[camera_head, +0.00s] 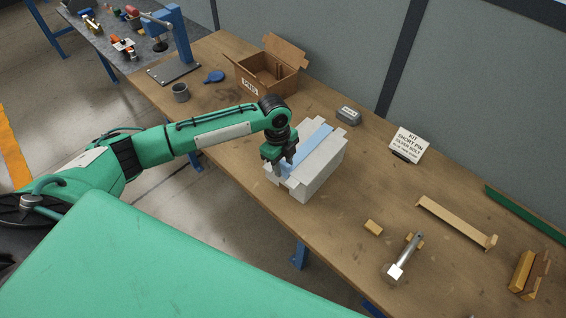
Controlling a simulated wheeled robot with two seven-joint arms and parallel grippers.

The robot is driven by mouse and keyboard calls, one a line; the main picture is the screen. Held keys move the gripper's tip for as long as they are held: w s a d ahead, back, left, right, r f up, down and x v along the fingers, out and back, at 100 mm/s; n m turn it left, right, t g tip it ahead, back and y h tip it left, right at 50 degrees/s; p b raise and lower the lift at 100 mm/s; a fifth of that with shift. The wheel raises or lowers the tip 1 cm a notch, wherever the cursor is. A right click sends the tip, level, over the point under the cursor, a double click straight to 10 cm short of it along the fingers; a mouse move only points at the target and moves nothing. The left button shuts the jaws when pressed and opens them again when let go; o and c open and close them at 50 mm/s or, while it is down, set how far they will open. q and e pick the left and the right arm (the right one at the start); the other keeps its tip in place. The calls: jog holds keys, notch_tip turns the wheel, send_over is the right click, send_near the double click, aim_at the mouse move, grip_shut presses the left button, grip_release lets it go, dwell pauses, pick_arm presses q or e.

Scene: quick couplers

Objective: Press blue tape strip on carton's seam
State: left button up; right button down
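The carton (322,178) is a pale grey box on the wooden bench, with small flaps at its ends. A blue tape strip (313,138) lies lengthwise along the middle of its top, and the strip's near end shows bluish around my gripper. My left gripper (283,168) points down at the carton's near-left end, over that end of the strip. Its fingers partly hide the strip there. I cannot tell whether they are apart, pinching the tape or pressing on it. My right gripper is not in view.
A small grey box (348,116) and a sign card (408,144) are to the right. A metal pin (405,257) and wooden pieces (373,227) lie towards the front right.

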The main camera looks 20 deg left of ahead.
pick_arm(q)
notch_tip(320, 180, up, 14)
jog(key=a+b, duration=0.2)
jog(key=b, duration=0.2)
jog(key=shift+w+f, duration=0.15)
jog(key=shift+w, duration=0.1)
jog(key=shift+f, duration=0.1)
